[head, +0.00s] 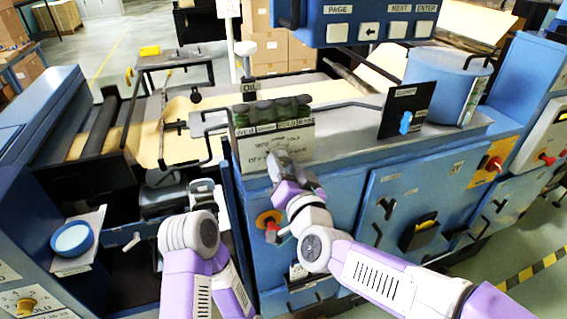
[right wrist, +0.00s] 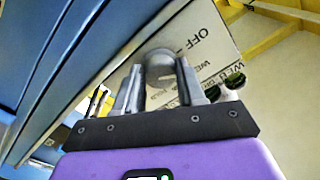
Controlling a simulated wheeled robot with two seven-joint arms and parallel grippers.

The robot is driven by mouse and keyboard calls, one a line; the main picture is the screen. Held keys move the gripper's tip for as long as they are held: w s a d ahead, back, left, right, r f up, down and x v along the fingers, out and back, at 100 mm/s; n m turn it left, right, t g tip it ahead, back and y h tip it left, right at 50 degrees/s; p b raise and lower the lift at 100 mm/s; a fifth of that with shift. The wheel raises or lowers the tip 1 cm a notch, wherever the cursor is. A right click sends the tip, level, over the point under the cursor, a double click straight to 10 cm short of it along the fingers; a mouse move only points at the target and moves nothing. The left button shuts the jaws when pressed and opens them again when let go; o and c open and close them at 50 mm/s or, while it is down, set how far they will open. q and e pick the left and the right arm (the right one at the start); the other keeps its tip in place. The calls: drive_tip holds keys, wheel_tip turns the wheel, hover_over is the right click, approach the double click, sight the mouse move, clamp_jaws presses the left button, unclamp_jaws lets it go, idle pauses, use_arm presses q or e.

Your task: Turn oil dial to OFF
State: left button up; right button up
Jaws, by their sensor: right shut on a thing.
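The oil dial (right wrist: 160,66) is a round grey knob on a white panel, below an OIL sign (head: 250,86) in the head view. The panel (head: 247,156) also shows in the right wrist view (right wrist: 208,42), where OFF and WEB labels are readable. My right gripper (head: 278,160) is at the panel in the head view. In the right wrist view its two fingers (right wrist: 158,82) are shut on the knob, one on each side. The gripper hides the knob in the head view. I cannot tell which label the dial points to. My left gripper is outside the head view; only its bent arm shows.
A dark row of sight glasses (head: 270,110) sits above the dial panel. A red-handled switch (head: 270,224) is below it, close to my right arm. A black plate with a blue switch (head: 405,122) is to the right. A blue round knob (head: 72,239) is at the left.

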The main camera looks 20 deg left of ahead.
drive_tip(key=n+p, duration=0.1)
drive_tip(key=n, duration=0.4)
drive_tip(key=shift+n+p, duration=0.35)
drive_tip(key=shift+n, duration=0.05)
drive_tip(key=shift+d, duration=0.1)
idle(0.3)
drive_tip(key=o, duration=1)
drive_tip(key=shift+o, duration=0.2)
drive_tip(key=v, duration=0.7)
drive_tip(key=shift+s+d, duration=0.15)
drive_tip(key=shift+s, duration=0.05)
